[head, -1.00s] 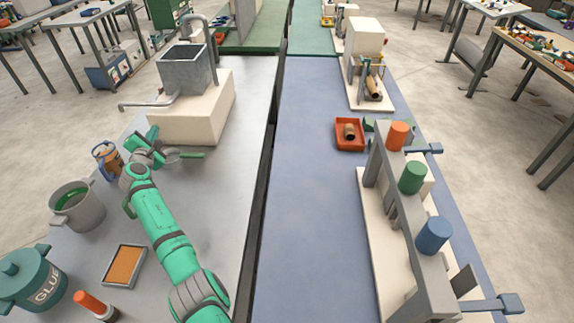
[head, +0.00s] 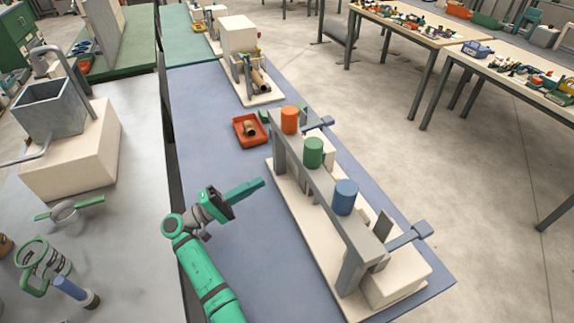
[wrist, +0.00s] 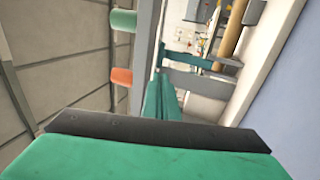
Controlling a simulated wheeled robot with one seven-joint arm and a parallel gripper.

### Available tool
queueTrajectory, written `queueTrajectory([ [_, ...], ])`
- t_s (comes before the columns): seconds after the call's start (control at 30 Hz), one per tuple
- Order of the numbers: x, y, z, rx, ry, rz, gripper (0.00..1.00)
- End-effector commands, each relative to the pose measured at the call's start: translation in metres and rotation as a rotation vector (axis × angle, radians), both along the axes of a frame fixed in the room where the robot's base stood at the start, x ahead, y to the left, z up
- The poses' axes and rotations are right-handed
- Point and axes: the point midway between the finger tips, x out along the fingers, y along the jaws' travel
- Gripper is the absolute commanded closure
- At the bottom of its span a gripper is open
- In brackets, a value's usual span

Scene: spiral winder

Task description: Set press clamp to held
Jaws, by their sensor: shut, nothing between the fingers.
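The press (head: 330,190) is a cream base with a long grey beam above it. Orange (head: 290,120), green (head: 313,152) and blue (head: 345,197) cylinders stand on the beam. A grey-blue lever (head: 408,237) sticks out at its near end and a similar lever (head: 318,125) at its far end. I cannot tell which part is the clamp, or its setting. My gripper (head: 258,184) is shut and empty, left of the press and apart from it, pointing towards it. In the wrist view my fingers (wrist: 163,97) show below a grey upright and teal bar.
A red tray (head: 250,141) with a brown roll stands beyond my gripper. Another cream machine (head: 240,45) stands at the back of the blue bench (head: 195,130). The grey bench at left holds a hopper machine (head: 65,135). Blue bench surface around my gripper is clear.

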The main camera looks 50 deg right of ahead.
Motion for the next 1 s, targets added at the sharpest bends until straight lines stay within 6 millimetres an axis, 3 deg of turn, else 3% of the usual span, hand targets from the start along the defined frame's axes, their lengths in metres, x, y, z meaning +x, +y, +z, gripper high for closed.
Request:
queueTrajectory([
  [0.27,-0.019,-0.021,0.007,-0.016,-0.019,-0.027,1.00],
  [0.7,-0.049,-0.092,0.032,-0.015,-0.016,-0.025,1.00],
  [1.0,-0.060,-0.120,0.042,-0.014,-0.015,-0.021,1.00],
])
